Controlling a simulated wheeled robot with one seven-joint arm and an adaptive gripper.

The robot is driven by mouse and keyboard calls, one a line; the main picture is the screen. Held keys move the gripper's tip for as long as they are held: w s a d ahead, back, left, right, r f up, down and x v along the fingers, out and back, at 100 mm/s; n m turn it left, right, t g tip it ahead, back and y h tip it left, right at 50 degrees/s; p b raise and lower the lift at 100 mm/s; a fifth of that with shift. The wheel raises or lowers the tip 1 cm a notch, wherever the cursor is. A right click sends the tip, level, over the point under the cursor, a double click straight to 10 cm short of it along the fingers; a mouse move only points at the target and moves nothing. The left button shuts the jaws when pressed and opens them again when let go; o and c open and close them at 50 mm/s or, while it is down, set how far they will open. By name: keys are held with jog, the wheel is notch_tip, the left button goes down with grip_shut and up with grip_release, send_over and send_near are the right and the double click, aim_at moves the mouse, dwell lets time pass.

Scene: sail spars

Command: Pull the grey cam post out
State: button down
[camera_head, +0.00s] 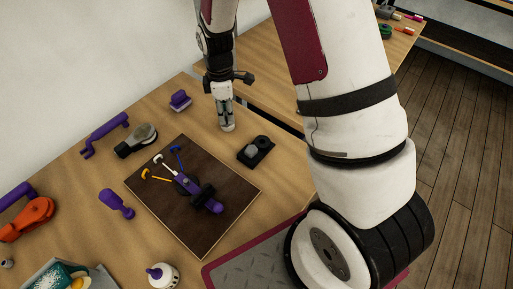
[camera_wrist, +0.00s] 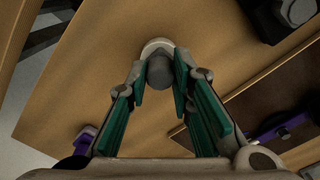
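My gripper (camera_head: 226,112) points down over the far part of the wooden table, behind the brown board. In the wrist view its green-padded fingers (camera_wrist: 160,80) close in on both sides of a grey round post (camera_wrist: 160,70) with a wider pale disc at its far end. The pale end shows below the fingertips in the head view (camera_head: 227,127). I cannot tell whether it touches the table. A black block (camera_head: 246,156) with a grey knob (camera_head: 263,142) stands in front and to the right of my gripper. It shows partly at the wrist view's top right (camera_wrist: 262,18).
The brown board (camera_head: 225,228) carries a purple and black part with small coloured pins. Purple pieces, a grey-headed tool (camera_head: 143,134), an orange tool (camera_head: 30,215) and a white bottle (camera_head: 161,274) lie left and in front. Bare table surrounds the gripper.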

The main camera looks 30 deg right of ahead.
jog(key=shift+r, duration=0.35)
jog(key=shift+r+p, duration=0.95)
jog(key=shift+r, duration=1.65)
